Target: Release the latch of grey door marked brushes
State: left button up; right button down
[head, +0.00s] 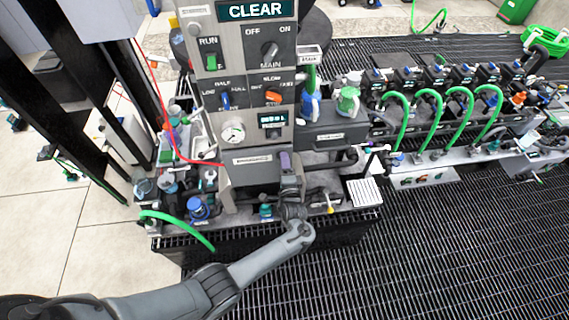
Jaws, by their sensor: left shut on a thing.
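The grey door (250,175) is at the bottom of the control panel, with a pale label plate (252,158) whose small text I cannot read for certain. A purple latch piece (285,161) stands at the door's right edge. My left gripper (289,182) reaches up from below to this right edge and is shut on the latch, just below its purple top. The fingers and the latch's lower part overlap, so the exact contact is hard to see. My right gripper is not in view.
Above the door are the control panel (222,110) with knobs and a CLEAR display (255,10). A blue valve (198,208) and a green hose (178,222) are at left. A white ribbed block (364,192) is at right. Dark grating (430,250) lies open at lower right.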

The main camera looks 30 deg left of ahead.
pick_arm(q)
jog(key=o, duration=1.1)
jog(key=shift+c, duration=0.2)
jog(key=v, duration=1.1)
